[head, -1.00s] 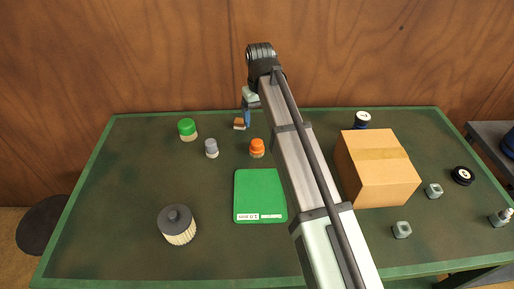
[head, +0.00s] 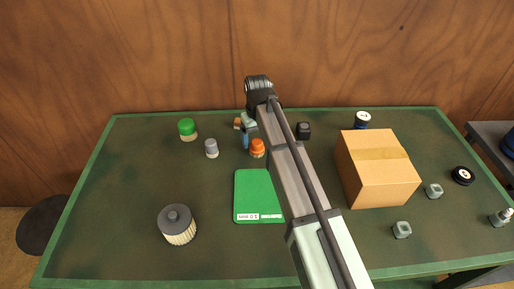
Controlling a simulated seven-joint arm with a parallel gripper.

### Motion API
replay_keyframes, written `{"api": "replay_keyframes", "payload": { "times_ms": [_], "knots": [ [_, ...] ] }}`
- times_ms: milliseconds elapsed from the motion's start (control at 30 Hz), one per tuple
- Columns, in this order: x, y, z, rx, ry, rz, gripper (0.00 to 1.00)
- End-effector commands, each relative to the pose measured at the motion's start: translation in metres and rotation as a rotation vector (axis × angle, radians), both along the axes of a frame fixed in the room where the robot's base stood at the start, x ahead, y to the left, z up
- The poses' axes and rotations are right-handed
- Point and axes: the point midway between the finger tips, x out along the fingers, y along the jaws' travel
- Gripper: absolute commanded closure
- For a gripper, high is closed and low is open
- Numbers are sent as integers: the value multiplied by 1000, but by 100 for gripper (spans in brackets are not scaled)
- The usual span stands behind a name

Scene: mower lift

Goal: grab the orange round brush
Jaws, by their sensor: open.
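The orange round brush (head: 257,146) has an orange top over pale bristles. It stands on the dark green table, just beyond the green mat and beside my arm, which hides a little of its right side. My gripper (head: 245,146) points down just left of the brush, with a blue finger showing. The gripper is open, and nothing shows between its fingers. The gap between the fingers is hard to make out, and I cannot tell whether a finger touches the brush.
A grey round brush (head: 211,148) and a green one (head: 187,129) stand left. A small orange-brown item (head: 238,123) lies behind the gripper. The green mat (head: 258,192) is in front. Right of my arm are a dark block (head: 303,130) and a cardboard box (head: 377,170).

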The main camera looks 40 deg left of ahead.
Motion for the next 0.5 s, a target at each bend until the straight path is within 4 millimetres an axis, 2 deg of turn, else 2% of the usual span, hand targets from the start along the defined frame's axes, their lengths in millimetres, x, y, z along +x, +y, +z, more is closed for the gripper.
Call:
{"api": "replay_keyframes", "payload": {
  "times_ms": [300,500],
  "knots": [
    [0,-1,-39,1,0,-1,17],
    [0,0,-44,2,-1,-1,17]
  ]
}}
